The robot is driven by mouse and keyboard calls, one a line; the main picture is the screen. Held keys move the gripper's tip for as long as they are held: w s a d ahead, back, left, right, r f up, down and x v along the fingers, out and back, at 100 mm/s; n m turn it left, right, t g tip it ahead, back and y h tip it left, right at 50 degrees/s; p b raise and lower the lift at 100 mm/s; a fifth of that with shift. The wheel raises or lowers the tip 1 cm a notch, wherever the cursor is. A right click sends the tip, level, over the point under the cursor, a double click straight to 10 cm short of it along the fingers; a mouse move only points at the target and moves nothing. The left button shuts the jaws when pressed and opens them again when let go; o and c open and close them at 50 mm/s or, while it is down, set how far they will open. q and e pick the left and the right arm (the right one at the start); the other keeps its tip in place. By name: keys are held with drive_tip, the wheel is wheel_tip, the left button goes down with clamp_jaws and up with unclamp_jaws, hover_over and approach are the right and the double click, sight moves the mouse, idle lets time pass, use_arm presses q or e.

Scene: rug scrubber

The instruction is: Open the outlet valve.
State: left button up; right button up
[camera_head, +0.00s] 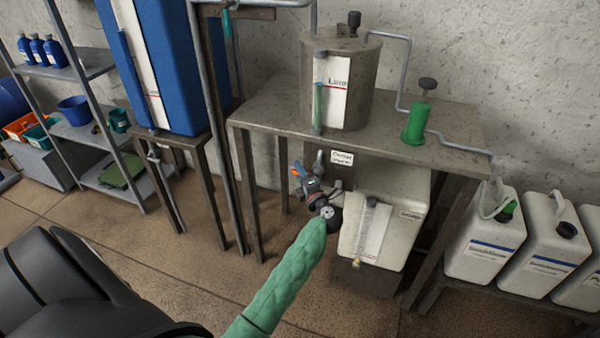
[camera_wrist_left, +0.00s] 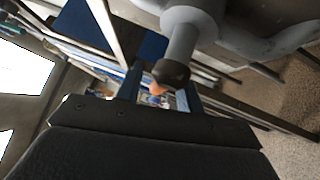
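My left gripper (camera_head: 308,170) is beside the front edge of the steel table, at the end of my green-sleeved arm. Its two fingers are apart in the left wrist view (camera_wrist_left: 160,92). A small orange part (camera_head: 297,172) shows at the fingers. In the left wrist view, a grey pipe-like piece with a dark end (camera_wrist_left: 172,72) and an orange tip (camera_wrist_left: 158,91) appears in front of the fingers. I cannot tell whether they touch it, nor clearly make out the outlet valve or its position. My right gripper is not in view.
A steel tank (camera_head: 372,85) and a green hand pump (camera_head: 417,120) stand on the steel table (camera_head: 270,115). A white container (camera_head: 405,225) sits below. White canisters (camera_head: 482,245) stand at right. A blue tank (camera_head: 185,70) and a shelf (camera_head: 85,65) are at left.

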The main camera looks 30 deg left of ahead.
use_arm(q)
clamp_jaws()
